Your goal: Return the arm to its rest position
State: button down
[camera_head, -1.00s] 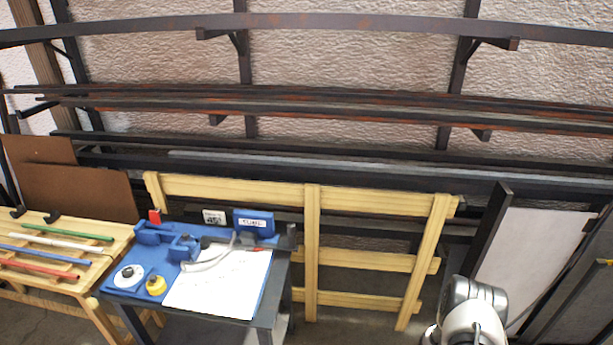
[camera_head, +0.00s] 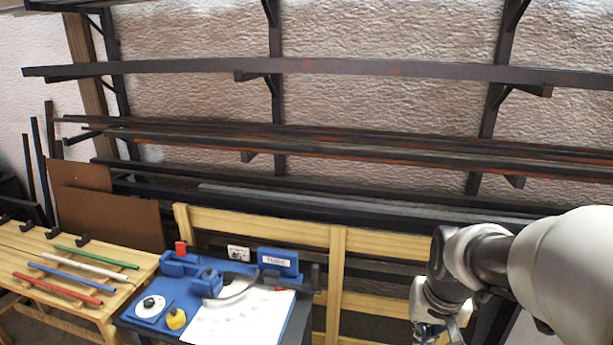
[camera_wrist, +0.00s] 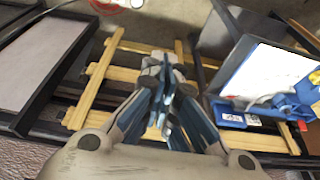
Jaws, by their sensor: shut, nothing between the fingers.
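My gripper (camera_wrist: 164,62) shows in the middle of the wrist view, its blue-grey fingers closed together with nothing between them. In the head view my gripper (camera_head: 441,332) is at the bottom edge, partly cut off, to the right of the blue bench. It hangs in front of the wooden frame, clear of the bench top. My arm reaches in from the right edge. Green (camera_head: 97,257), white (camera_head: 84,267), blue (camera_head: 64,278) and red (camera_head: 57,289) laths lie on the wooden table (camera_head: 22,246) at left. A curved pale piece (camera_head: 238,293) lies on the blue bench.
The blue bench (camera_head: 146,313) carries a white sheet (camera_head: 246,318), a white disc (camera_head: 150,306) and a yellow knob (camera_head: 176,318). A pale wooden frame (camera_head: 336,272) stands behind it. Dark racks with long bars (camera_head: 330,67) span the wall. A framed panel (camera_wrist: 50,62) shows at left in the wrist view.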

jog(key=s+a+r+n, duration=0.1)
jog(key=s+a+r, duration=0.2)
jog(key=s, duration=0.6)
jog(key=s+a+r+n+t, duration=0.1)
jog(key=s+a+r, duration=0.2)
jog(key=s, duration=0.6)
jog(key=shift+s+a+r+n+y, duration=0.3)
jog(key=shift+a+n, duration=0.1)
jog(key=shift+a, duration=0.4)
jog(key=shift+d, duration=0.1)
